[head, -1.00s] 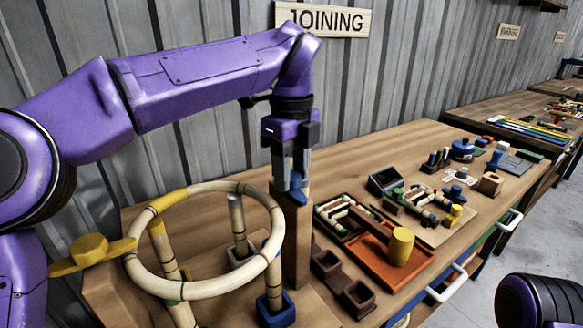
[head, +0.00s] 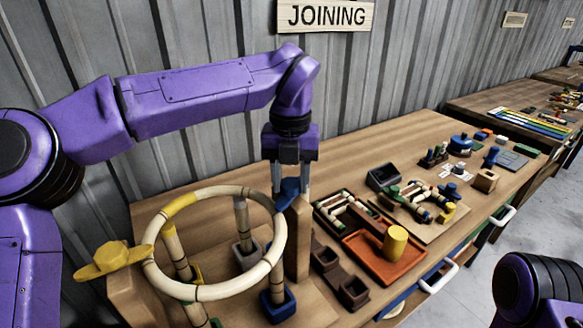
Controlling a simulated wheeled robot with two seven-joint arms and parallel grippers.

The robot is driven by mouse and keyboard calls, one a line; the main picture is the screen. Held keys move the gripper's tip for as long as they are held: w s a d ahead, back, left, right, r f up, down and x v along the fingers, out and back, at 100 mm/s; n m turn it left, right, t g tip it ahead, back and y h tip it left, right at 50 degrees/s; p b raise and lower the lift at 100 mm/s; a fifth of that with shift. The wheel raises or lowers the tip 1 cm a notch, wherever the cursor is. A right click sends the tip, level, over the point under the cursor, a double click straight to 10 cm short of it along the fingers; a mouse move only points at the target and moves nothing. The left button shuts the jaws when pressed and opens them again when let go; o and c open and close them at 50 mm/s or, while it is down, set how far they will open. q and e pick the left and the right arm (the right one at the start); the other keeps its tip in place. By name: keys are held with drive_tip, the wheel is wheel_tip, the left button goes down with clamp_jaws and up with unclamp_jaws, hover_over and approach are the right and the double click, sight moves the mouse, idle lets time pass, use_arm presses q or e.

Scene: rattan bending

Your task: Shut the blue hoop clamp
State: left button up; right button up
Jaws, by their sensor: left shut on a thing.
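The blue hoop clamp (head: 288,191) sits at the top of a wooden post (head: 298,240), by the right side of the rattan hoop (head: 215,295). My left gripper (head: 290,188) points down from above and is shut on the blue clamp, partly hiding it. The clamp appears tilted towards the hoop's rim; I cannot tell whether it touches the rim. The hoop lies level on upright rattan legs, with a yellow band at its back left. My right gripper is out of view.
A yellow clamp (head: 113,262) stands at the hoop's left side. A blue leg socket (head: 278,305) and brown bins (head: 352,291) are near the post. An orange tray (head: 385,270) with a yellow cylinder (head: 396,243) lies to the right. Small parts crowd the bench beyond.

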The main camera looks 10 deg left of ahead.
sight(289, 184)
use_arm(q)
drive_tip(key=m+p, duration=0.1)
drive_tip(key=m, duration=0.1)
drive_tip(key=m+p, duration=0.2)
drive_tip(key=shift+a+r, duration=0.1)
drive_tip(key=shift+r, duration=0.2)
drive_tip(key=shift+f+m+p, duration=0.15)
drive_tip(key=shift+m+p, duration=1)
drive_tip(key=shift+m, duration=0.05)
drive_tip(key=o, duration=1.1)
drive_tip(key=shift+a+f, duration=0.1)
drive_tip(key=shift+c, duration=0.2)
drive_tip(key=shift+r, duration=0.35)
wheel_tip(289, 184, up, 10)
drive_tip(key=shift+b, duration=0.35)
